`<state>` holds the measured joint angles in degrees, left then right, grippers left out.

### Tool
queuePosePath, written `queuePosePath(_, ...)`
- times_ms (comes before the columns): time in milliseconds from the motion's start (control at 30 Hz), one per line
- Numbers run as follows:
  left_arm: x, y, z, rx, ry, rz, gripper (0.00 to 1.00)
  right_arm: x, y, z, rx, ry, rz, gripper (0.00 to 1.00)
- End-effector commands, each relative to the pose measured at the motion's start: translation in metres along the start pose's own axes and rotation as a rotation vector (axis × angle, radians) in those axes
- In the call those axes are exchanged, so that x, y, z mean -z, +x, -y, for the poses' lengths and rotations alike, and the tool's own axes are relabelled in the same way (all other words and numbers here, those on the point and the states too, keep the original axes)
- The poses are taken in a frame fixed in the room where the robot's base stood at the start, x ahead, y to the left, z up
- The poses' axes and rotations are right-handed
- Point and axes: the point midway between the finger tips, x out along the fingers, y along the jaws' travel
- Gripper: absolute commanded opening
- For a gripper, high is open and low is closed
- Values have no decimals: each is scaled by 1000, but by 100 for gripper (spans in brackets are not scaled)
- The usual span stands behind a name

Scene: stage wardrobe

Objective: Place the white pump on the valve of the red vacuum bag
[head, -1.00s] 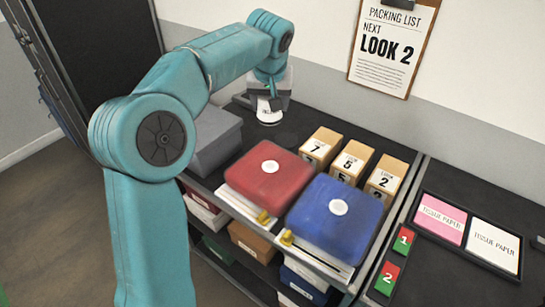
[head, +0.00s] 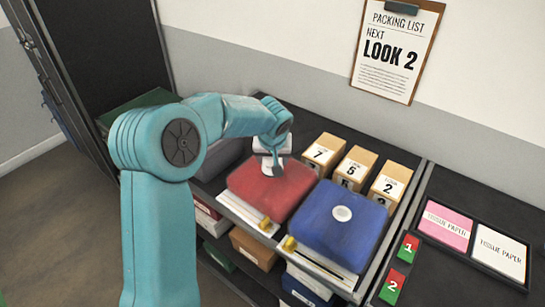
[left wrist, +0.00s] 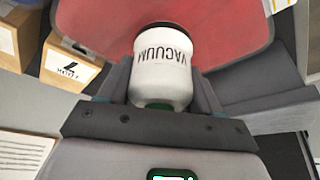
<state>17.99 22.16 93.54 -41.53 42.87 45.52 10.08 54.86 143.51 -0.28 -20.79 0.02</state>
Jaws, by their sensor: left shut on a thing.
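The white pump (left wrist: 162,68), lettered VACUUM, is held between the fingers of my left gripper (left wrist: 163,95) in the left wrist view. In the head view my left gripper (head: 272,148) is over the rear part of the red vacuum bag (head: 262,198), with the pump (head: 271,165) below it. The pump's lower end overlaps the place of the red bag's valve, which is hidden. I cannot tell whether pump and valve touch. The red bag (left wrist: 85,22) fills the top of the wrist view. My right gripper is not in view.
A blue vacuum bag (head: 335,222) with a white valve lies right of the red one. Numbered boxes (head: 355,168) stand behind. A grey box (head: 208,168) is partly behind my left arm. Tissue paper trays (head: 446,224) lie at the right.

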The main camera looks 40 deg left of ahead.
Motion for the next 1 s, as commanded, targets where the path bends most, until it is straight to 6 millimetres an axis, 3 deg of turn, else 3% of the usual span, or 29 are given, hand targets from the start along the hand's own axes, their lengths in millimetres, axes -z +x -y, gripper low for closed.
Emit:
queuePosePath(233,-1,3,0,-1,0,-2,20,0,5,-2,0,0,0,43)
queuePosePath(267,-1,3,0,0,1,0,67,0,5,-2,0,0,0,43)
queuePosePath(333,-1,2,0,0,1,0,90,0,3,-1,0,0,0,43)
queuePosePath(733,1,-5,0,-1,0,-2,90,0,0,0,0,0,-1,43)
queuePosePath(1000,1,-64,-1,-3,1,-5,90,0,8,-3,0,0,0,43)
